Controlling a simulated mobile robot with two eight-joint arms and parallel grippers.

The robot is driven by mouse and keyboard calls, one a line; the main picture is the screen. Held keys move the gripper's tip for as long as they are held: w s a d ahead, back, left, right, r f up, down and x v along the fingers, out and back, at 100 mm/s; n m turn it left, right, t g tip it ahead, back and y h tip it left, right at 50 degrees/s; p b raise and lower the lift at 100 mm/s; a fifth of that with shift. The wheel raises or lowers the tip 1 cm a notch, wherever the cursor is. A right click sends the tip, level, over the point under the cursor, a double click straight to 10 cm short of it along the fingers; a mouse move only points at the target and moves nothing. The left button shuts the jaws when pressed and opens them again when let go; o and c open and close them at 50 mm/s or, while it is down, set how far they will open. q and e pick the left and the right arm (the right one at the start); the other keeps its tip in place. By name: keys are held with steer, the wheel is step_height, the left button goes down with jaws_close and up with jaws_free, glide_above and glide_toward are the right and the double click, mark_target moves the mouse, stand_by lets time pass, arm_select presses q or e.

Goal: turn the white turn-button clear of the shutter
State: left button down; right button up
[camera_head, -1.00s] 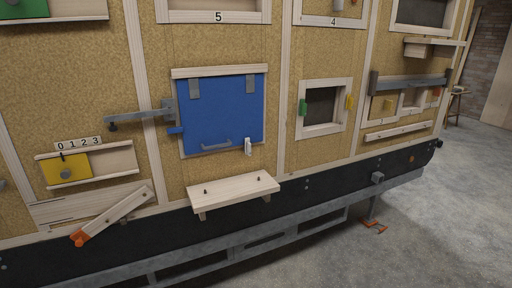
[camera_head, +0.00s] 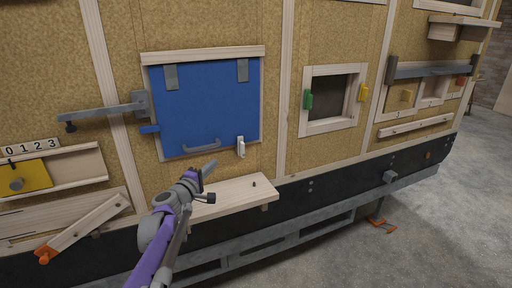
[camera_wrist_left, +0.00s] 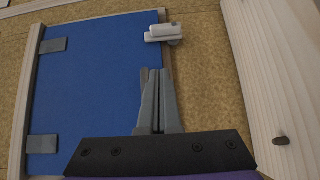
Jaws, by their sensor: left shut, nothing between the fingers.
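The white turn-button (camera_head: 241,147) stands upright at the lower edge of the blue shutter (camera_head: 212,105), towards its right side, with its upper end overlapping the shutter. In the left wrist view, turned sideways, the white turn-button (camera_wrist_left: 165,32) lies across the edge of the blue shutter (camera_wrist_left: 90,85). My left gripper (camera_head: 213,165) is below and left of the turn-button, just above the small shelf. In the wrist view its fingers (camera_wrist_left: 157,72) are shut and empty, pointing towards the button with a gap between. My right gripper is out of view.
The wooden shelf (camera_head: 235,194) with pegs juts out under the shutter; it also shows in the wrist view (camera_wrist_left: 265,70). A grey shutter handle (camera_head: 200,146) sits left of the button. A grey latch bar (camera_head: 100,111) is at the left. A framed window (camera_head: 331,98) is at the right.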

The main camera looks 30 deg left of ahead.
arm_select(q)
steer(key=shift+a+r, duration=0.1)
steer(key=shift+a, duration=0.15)
steer(key=shift+s, duration=0.1)
steer(key=p, duration=0.1)
glide_toward(240, 144)
steer(key=w+a, duration=0.3)
steer(key=w, duration=0.1)
steer(key=shift+w+d, duration=0.6)
steer(key=shift+d, duration=0.1)
steer(key=shift+w+d+f+p, duration=0.2)
steer(key=shift+w+d+p, duration=0.1)
steer(key=shift+w+d, duration=0.15)
